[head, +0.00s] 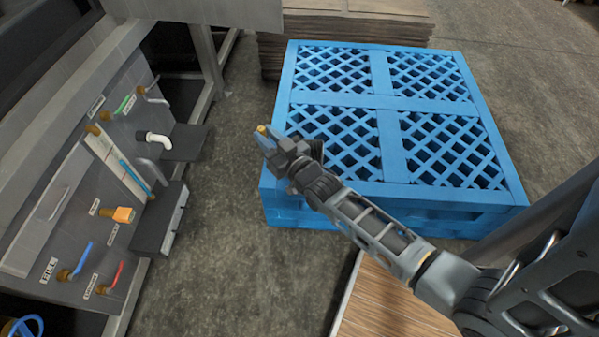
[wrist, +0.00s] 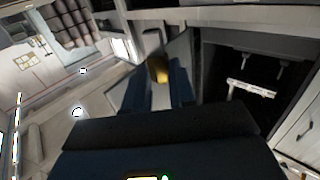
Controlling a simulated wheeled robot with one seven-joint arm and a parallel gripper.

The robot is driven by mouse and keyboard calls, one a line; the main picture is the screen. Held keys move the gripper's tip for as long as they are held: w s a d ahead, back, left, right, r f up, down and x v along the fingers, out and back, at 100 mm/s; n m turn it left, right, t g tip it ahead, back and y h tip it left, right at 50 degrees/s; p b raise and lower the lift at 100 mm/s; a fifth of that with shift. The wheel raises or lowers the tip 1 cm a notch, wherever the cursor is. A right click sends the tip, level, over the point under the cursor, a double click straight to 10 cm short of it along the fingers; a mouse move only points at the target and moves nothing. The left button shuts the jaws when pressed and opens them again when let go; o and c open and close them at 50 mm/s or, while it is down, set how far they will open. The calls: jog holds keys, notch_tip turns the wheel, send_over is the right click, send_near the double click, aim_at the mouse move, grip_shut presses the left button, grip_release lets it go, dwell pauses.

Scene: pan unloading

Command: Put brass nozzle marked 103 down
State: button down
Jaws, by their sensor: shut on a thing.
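My gripper (head: 266,140) reaches out over the near left corner of the blue pallet in the head view. It is shut on the brass nozzle (head: 261,129), which shows as a small yellow tip between the fingers. In the wrist view the brass nozzle (wrist: 158,69) is a gold piece held at the ends of the two blue-grey fingers. Its marking cannot be read, and its lower part is hidden by the fingers.
The blue lattice-topped pallet (head: 382,101) has an empty top. A grey panel (head: 75,215) with coloured handles, labels and a white spout (head: 154,139) stands at left. Small dark ledges (head: 160,218) jut from it. Grey floor (head: 225,230) lies clear between them. Stacked brown sheets (head: 345,22) lie behind.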

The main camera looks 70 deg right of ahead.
jog(key=s+d+f+m+g+h+b, duration=0.2)
jog(key=s+d+f+m+h+b, duration=0.15)
jog(key=s+d+f+b, duration=0.85)
jog(key=shift+n+g+h, duration=0.25)
jog(key=shift+g, duration=0.05)
jog(key=shift+w+d+f+b, duration=0.1)
jog(key=shift+w+f+b, duration=0.8)
jog(key=shift+w+f, duration=2.15)
jog(key=shift+w+d+f+b, duration=0.1)
jog(key=shift+w+f+b, duration=0.75)
jog(key=shift+w+f, duration=2.15)
jog(key=shift+w+r, duration=0.2)
jog(key=shift+r, duration=0.05)
jog(key=shift+f+b, duration=0.5)
jog(key=shift+f, duration=0.2)
